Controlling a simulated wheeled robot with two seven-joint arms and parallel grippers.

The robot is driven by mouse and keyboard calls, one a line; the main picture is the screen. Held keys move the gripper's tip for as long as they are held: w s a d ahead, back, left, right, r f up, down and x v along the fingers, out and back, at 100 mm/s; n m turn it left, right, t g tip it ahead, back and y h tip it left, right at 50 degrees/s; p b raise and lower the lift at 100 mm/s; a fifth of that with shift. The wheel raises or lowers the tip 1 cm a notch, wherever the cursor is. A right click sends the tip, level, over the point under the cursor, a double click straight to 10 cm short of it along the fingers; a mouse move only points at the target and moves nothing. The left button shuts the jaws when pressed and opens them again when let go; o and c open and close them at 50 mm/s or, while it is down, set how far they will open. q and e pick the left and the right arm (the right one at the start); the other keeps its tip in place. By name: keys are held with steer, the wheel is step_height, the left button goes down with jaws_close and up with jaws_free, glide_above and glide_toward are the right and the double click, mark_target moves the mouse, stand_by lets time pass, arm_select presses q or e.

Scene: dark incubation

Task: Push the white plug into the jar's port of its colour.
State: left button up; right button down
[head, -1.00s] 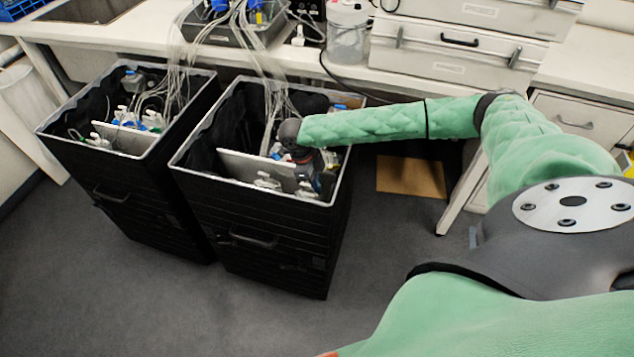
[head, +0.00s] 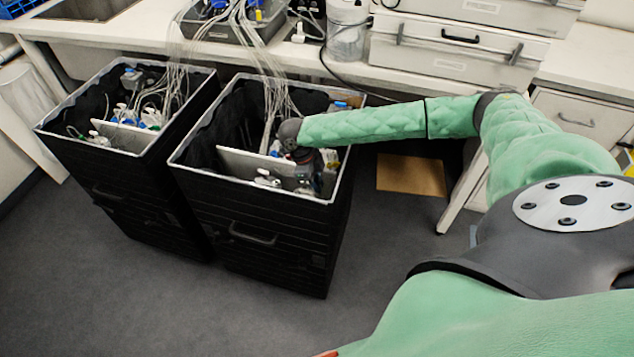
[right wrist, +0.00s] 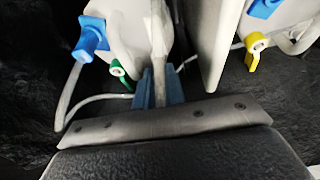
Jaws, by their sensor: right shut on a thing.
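In the head view my right gripper (head: 306,182) reaches down into the right black bin and is small and dark there. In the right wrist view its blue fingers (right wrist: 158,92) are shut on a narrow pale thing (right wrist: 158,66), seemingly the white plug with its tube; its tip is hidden. Whitish jars (right wrist: 225,40) stand just beyond the fingers on both sides. A green-ringed port (right wrist: 117,68) is to the left of the fingers, and a yellow-ringed port (right wrist: 255,43) is farther right. No white-ringed port can be made out. My left gripper is not in view.
The right bin (head: 252,195) has a pale upright divider (head: 240,163) close to my gripper. A second bin (head: 120,170) with jars and tubing stands at left. Tubes (head: 265,60) hang from the bench into both bins. Blue clamps (right wrist: 90,38) stick out near the jars.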

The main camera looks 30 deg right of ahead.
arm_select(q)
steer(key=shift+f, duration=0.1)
arm_select(e)
steer(key=shift+f, duration=0.15)
steer(key=c, duration=1.4)
jaws_free()
steer(key=shift+w+a+r, duration=0.15)
steer(key=shift+a+r, duration=0.05)
steer(key=shift+r, duration=0.1)
steer(key=b+v, duration=0.1)
steer(key=v, duration=0.4)
steer(key=shift+w+r, duration=0.1)
steer(key=shift+r, duration=0.3)
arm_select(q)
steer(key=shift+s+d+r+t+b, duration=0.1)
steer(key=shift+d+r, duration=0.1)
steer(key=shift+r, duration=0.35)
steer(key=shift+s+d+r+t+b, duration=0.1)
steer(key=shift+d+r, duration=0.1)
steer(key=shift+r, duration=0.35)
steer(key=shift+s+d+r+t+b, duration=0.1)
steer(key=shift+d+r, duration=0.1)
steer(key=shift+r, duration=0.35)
arm_select(e)
steer(key=shift+w+r, duration=0.2)
steer(key=shift+r, duration=0.4)
